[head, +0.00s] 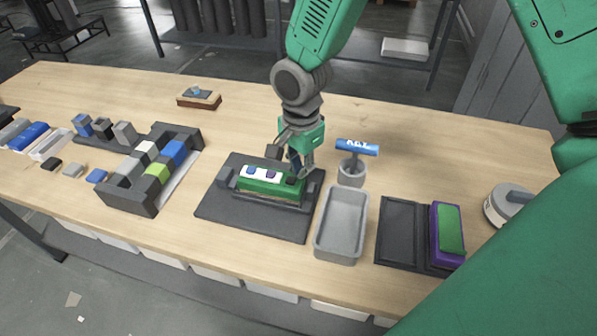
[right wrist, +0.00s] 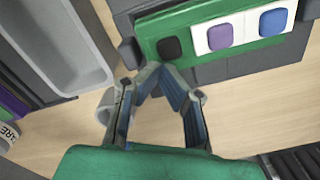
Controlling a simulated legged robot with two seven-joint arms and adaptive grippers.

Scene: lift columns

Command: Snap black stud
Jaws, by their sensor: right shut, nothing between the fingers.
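A green block (head: 270,187) sits in a dark grey fixture (head: 230,210) on the table. A white panel (head: 262,175) on the block carries a blue stud (head: 251,170) and a purple stud (head: 271,174). In the right wrist view the black stud (right wrist: 171,48) lies on the green face beside the white panel (right wrist: 240,33); whether it is fully seated I cannot tell. My right gripper (head: 296,174) is over the block's right end. In the wrist view its fingertips (right wrist: 160,72) meet, empty, close to the black stud. My left gripper is out of view.
A purple-and-green block (head: 448,231) is farther right. A dark rack (head: 141,195) with coloured blocks is left. Bare table lies behind the fixture.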

